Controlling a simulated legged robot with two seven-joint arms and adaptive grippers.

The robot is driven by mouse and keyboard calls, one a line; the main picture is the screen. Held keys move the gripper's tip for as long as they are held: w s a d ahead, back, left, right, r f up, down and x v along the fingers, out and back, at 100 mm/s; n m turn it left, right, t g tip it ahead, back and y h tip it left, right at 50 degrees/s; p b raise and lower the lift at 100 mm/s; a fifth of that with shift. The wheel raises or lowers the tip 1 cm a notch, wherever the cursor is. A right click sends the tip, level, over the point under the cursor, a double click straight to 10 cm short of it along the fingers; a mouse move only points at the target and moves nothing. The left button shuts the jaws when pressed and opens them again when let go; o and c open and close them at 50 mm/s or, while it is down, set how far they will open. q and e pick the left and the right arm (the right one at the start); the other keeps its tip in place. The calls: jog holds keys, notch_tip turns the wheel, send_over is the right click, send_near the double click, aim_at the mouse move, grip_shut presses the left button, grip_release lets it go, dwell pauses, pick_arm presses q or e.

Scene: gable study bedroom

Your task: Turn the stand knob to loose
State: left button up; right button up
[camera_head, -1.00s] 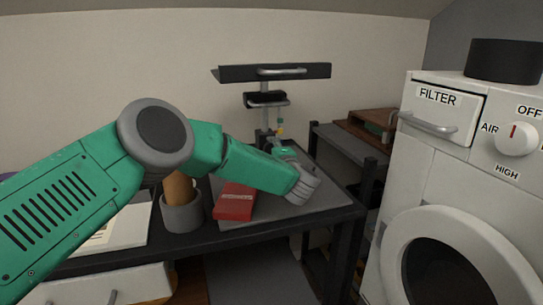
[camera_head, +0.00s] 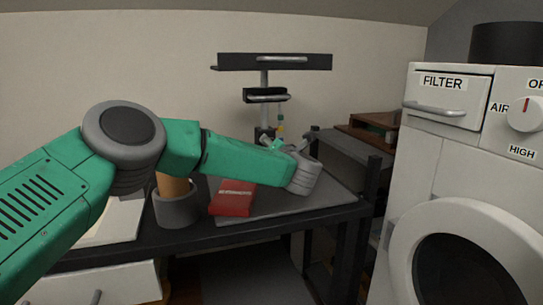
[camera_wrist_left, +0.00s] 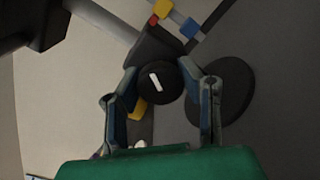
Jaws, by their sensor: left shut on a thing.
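The stand (camera_head: 264,78) rises at the back of the desk, with a wide dark top and a black bracket on its post. The stand knob (camera_wrist_left: 158,83) is a round black knob with a short white line, tilted in the left wrist view. My left gripper (camera_wrist_left: 157,76) is shut on the knob, one finger on each side of it. In the head view my left gripper (camera_head: 271,145) is low at the stand's post, and the knob cannot be made out there. My right gripper is not in view.
A red box (camera_head: 232,197) lies on the grey mat below my left forearm. A grey cup (camera_head: 176,208) stands left of it. A white machine (camera_head: 450,160) with a FILTER drawer is on the right. Small coloured blocks (camera_wrist_left: 176,18) hang near the knob.

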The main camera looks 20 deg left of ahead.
pick_arm(q)
jog(key=shift+f+n+b, duration=0.15)
jog(key=shift+n+b, duration=0.65)
jog(key=shift+n, duration=0.05)
jog(key=shift+f+n+b, duration=0.15)
jog(key=shift+n+b, duration=0.6)
jog(key=shift+n, duration=0.1)
jog(key=o, duration=1.2)
jog(key=shift+c, duration=0.2)
jog(key=shift+o, duration=0.2)
jog(key=shift+w, duration=0.1)
jog(key=shift+r, duration=0.15)
jog(key=v, duration=1.2)
